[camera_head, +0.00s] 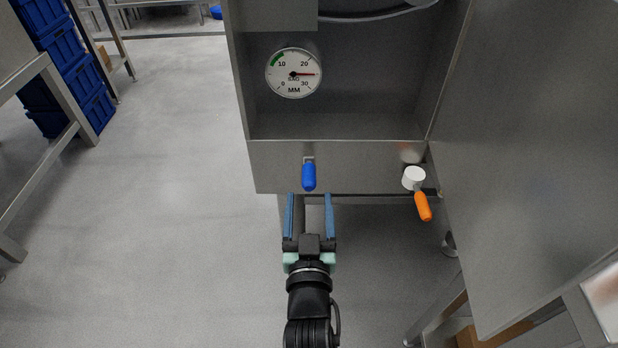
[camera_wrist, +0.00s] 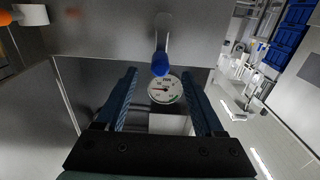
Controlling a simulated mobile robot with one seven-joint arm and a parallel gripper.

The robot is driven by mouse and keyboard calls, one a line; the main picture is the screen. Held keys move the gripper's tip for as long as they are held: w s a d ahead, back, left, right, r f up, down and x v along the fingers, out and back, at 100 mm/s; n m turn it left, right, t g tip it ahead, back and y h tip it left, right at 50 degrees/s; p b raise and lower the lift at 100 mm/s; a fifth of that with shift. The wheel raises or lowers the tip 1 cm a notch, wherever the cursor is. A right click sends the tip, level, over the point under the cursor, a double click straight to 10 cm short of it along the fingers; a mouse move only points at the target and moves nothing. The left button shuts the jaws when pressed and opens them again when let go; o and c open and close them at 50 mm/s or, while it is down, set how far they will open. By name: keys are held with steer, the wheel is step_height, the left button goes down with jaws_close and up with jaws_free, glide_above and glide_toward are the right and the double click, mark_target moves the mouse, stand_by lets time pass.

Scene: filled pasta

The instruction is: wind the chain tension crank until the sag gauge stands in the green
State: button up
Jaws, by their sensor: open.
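An orange handle (camera_head: 423,207) with a white hub (camera_head: 413,178) sits to the right; which one is the tension crank carries no readable label. My gripper (camera_head: 310,197) is open and empty, its fingertips just short of the blue handle, which shows between them in the wrist view (camera_wrist: 161,65).
The steel cabinet (camera_head: 270,160) has a large panel (camera_head: 530,150) along its right side, close to the orange handle. Blue crates (camera_head: 60,60) and steel tables stand at the left. The floor (camera_head: 170,200) left of my arm is clear.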

mark_target(309, 188)
steer(key=w+p, duration=0.2)
steer(key=w, duration=0.2)
steer(key=shift+w+r, duration=0.1)
steer(key=shift+r, duration=0.1)
steer(key=shift+w+f+p, duration=0.15)
steer(key=shift+w+p, duration=0.2)
steer(key=shift+w, duration=0.7)
